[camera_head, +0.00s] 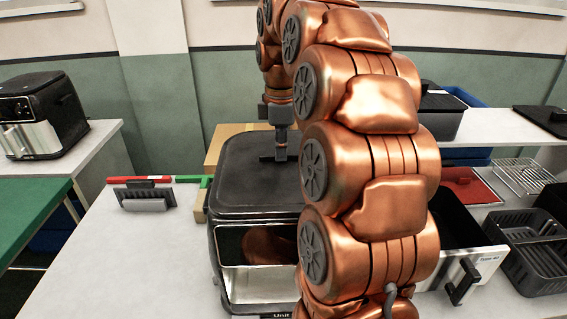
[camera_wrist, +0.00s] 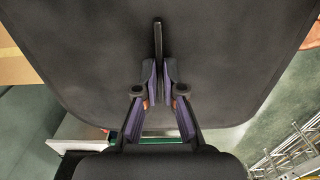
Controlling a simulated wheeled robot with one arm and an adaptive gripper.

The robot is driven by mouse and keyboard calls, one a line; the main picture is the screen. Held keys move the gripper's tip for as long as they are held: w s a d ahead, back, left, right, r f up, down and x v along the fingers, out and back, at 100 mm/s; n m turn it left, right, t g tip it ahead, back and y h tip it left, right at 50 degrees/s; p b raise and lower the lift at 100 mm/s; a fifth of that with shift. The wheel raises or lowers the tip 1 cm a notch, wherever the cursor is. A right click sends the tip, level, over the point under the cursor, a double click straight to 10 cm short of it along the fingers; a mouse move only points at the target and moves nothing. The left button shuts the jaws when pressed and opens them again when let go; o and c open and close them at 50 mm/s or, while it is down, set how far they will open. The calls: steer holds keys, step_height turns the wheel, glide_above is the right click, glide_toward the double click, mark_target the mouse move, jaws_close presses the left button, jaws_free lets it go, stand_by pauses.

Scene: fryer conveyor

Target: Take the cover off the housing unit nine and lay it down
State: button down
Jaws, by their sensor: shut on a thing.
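The housing unit (camera_head: 225,262) is a dark box with a shiny open front, standing on the white table. Its label reads "Unit"; the number is hidden behind my arm. The black cover (camera_head: 245,185), a flat rounded panel, is on top of the housing; I cannot tell whether it is slightly raised. My gripper (camera_head: 281,150) points down over the far part of the cover, shut on its thin upright handle. In the wrist view my gripper (camera_wrist: 159,78) pinches that handle, and the cover (camera_wrist: 90,50) fills most of the picture.
A cardboard box (camera_head: 222,138) stands behind the housing. An air fryer (camera_head: 45,115) stands far left. A drawer (camera_head: 462,245), black baskets (camera_head: 530,245) and a wire rack (camera_head: 523,176) crowd the right. The table's left front is clear.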

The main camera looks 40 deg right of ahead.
steer(key=shift+r, duration=0.1)
steer(key=shift+r+p, duration=1.4)
steer(key=shift+r, duration=1.5)
